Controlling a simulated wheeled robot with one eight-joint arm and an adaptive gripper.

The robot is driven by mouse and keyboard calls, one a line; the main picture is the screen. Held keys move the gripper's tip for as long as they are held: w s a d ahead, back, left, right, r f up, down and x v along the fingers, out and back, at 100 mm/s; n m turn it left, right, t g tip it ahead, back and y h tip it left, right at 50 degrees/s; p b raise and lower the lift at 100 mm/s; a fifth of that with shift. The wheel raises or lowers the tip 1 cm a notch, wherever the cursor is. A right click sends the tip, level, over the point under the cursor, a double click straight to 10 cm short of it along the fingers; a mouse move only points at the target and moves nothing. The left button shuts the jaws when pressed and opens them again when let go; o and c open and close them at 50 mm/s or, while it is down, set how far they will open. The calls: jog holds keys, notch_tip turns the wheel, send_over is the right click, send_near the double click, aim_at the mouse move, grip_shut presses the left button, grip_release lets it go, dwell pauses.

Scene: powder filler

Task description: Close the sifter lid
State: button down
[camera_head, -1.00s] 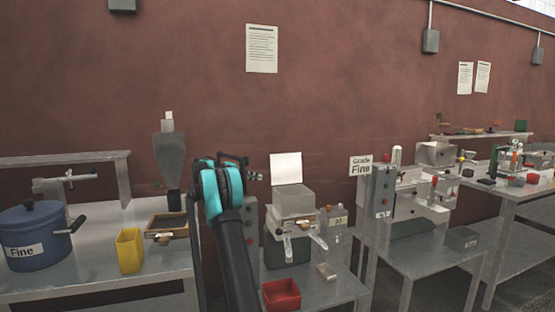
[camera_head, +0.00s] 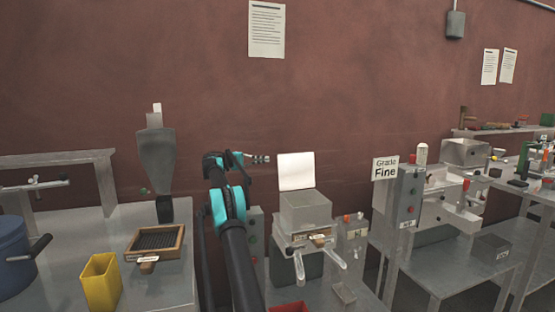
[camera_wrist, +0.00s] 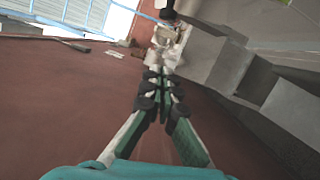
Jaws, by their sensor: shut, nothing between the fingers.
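The sifter is a grey metal box-topped machine (camera_head: 305,212) in the middle of the head view. Its pale lid (camera_head: 296,171) stands up, open, at the back edge of the box. My gripper (camera_head: 264,158) is left of the lid, near the height of its upper edge, and apart from it. It is shut and empty. In the wrist view the fingers of my gripper (camera_wrist: 163,72) reach up the middle. Grey box shapes fill the right of that view; I cannot tell which of them is the sifter or its lid.
A wooden-framed sieve (camera_head: 155,241) and a yellow container (camera_head: 102,281) are on the left table. A red bin (camera_head: 290,307) is in front of the sifter. The red wall is behind.

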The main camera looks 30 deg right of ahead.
aim_at(287, 159)
jog(key=shift+s+d+r, duration=0.2)
jog(key=shift+s+d, duration=1.05)
jog(key=shift+s, duration=0.15)
jog(key=shift+s+d+r, duration=0.15)
jog(key=shift+s+d, duration=1.15)
jog(key=shift+s, duration=0.05)
jog(key=shift+s+d+r, duration=0.2)
jog(key=shift+s+d, duration=1.05)
jog(key=shift+s, duration=0.15)
jog(key=shift+s, duration=0.1)
